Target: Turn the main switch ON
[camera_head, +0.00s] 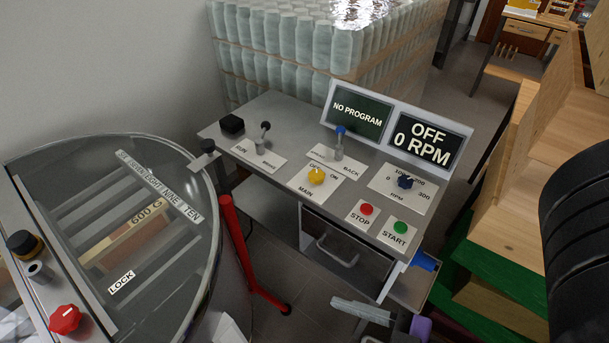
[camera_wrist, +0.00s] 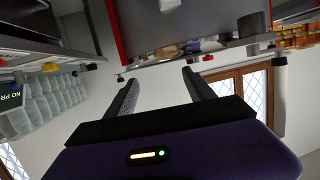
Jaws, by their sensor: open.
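The main switch (camera_head: 316,177) is a yellow knob on a white plate marked MAIN, in the middle of the grey console (camera_head: 270,122) in the head view. Its pale mark seems to point up-left, to the OFF side. A yellow knob, likely this switch, also shows small at the left of the wrist view (camera_wrist: 49,67). The right display (camera_head: 430,138) reads OFF, 0 RPM. My gripper (camera_wrist: 160,77) is open and empty in the wrist view, its dark fingers spread apart. In the head view, part of it shows low, in front of the console and apart from the switch.
A glass-lidded drum (camera_head: 130,235) stands left, wooden crates (camera_head: 500,250) right, and stacked jars (camera_head: 290,45) behind.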

